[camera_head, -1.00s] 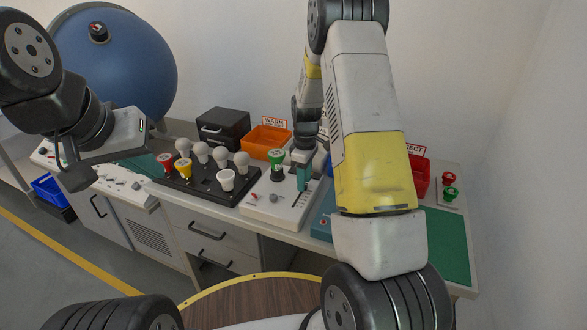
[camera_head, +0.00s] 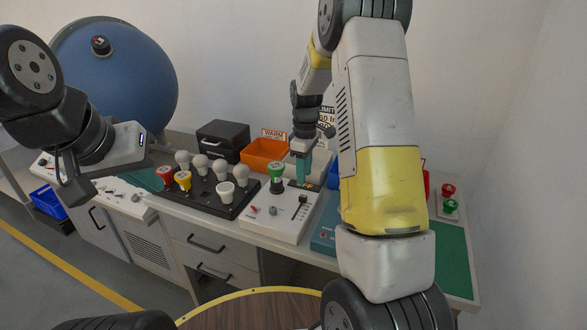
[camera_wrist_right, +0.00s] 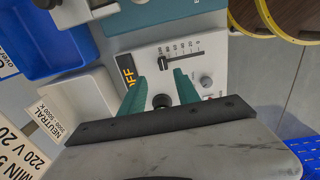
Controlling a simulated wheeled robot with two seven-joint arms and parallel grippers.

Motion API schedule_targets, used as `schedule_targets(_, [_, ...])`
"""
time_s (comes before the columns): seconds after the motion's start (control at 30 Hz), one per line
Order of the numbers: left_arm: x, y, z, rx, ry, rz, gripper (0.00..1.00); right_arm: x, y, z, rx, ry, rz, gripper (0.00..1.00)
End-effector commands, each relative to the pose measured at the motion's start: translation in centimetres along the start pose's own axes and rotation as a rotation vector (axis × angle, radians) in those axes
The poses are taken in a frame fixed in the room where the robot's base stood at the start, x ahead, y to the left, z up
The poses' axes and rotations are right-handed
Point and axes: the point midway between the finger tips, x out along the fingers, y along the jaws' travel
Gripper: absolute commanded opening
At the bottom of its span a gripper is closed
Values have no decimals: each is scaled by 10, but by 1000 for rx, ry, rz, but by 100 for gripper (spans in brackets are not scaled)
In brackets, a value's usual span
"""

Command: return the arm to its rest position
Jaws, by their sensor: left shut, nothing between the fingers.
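My right arm reaches across the head view. Its gripper (camera_head: 300,172) has teal fingers pointing down above a white tester box (camera_head: 270,226). In the right wrist view the fingers (camera_wrist_right: 159,78) are apart, with no object seen held; a dark round part shows between them on the box side. The box has a slider (camera_head: 301,206), also seen in the wrist view (camera_wrist_right: 180,57), and a display reading OFF (camera_wrist_right: 127,76). My left gripper (camera_head: 74,188) is shut and empty at the left.
A black rack (camera_head: 215,207) with several bulbs stands left of the box. An orange bin (camera_head: 264,155) and a black case (camera_head: 222,140) are behind. A blue bin (camera_wrist_right: 55,38) and white bin (camera_wrist_right: 83,103) lie near the right gripper. A green mat (camera_head: 453,262) is clear.

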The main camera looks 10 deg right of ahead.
Motion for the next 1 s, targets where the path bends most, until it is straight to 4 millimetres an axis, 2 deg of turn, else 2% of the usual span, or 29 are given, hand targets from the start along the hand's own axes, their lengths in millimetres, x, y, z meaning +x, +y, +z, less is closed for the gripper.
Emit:
schedule_targets(0.27, [0, 0, 0, 0, 0, 0, 0, -6, -2, 1, 10, 7, 3, 38])
schedule_targets(0.37, [0, 0, 0, 0, 0, 0, 0, -27, -10, 4, 56, 36, 17, 38])
schedule_targets(0.47, [0, 0, 0, 0, 0, 0, 0, -63, -27, 10, 141, 90, 37, 38])
schedule_targets(0.6, [0, 0, 0, 0, 0, 0, 0, -118, -64, 26, 289, 182, 64, 38])
schedule_targets(0.7, [0, 0, 0, 0, 0, 0, 0, -149, -93, 40, 394, 247, 77, 38])
schedule_targets(0.9, [0, 0, 0, 0, 0, 0, 0, -194, -156, 70, 589, 379, 96, 38])
schedule_targets(1.0, [0, 0, 0, 0, 0, 0, 0, -206, -188, 86, 683, 444, 100, 38])
